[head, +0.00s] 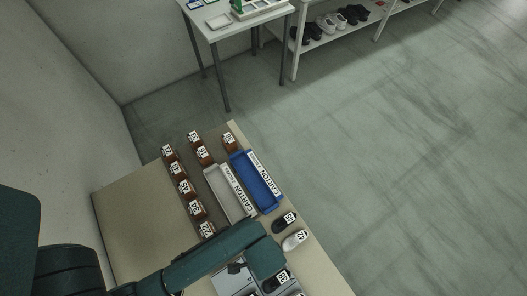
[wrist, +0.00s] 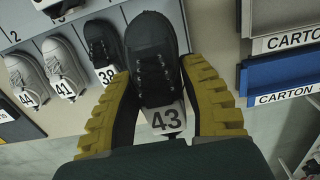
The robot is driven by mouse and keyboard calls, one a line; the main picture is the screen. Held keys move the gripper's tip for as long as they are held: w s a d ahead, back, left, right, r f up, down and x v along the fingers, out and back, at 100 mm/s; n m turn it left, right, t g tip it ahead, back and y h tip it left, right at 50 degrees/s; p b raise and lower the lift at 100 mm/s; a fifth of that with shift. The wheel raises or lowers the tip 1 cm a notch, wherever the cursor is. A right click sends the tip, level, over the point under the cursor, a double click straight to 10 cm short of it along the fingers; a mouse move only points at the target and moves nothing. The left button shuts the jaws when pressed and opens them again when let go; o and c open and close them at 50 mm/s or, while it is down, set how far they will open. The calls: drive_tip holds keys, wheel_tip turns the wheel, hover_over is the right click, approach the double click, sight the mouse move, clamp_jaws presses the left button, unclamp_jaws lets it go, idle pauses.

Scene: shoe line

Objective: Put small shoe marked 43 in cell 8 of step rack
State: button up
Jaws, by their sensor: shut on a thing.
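My gripper (wrist: 165,100) is shut on a black small shoe (wrist: 150,45) with dark laces and a white tag marked 43, in the wrist view. Its yellow ribbed fingers press on both sides of the shoe. Beyond it is the grey step rack (wrist: 88,13), with shoes tagged 44, 41 and 38 in cells to the left of the held shoe. Cell 8 cannot be made out. In the head view the rack (head: 226,283) shows partly at the bottom, under my arm. My fingers are hidden there.
On the table (head: 130,190) stand a blue carton tray (head: 253,182), a pale carton tray (head: 225,194) and several brown tagged items (head: 177,169). A black shoe (head: 283,224) and a white shoe (head: 293,241) lie near the right edge. Open floor lies to the right.

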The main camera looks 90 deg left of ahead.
wheel_tip(320, 180, down, 10)
drive_tip(key=shift+r+b, duration=0.1)
drive_tip(key=shift+b, duration=0.65)
drive_tip(key=o, duration=1.1)
wheel_tip(320, 180, up, 12)
drive_tip(key=shift+r+p, duration=0.1)
drive_tip(key=shift+p, duration=0.95)
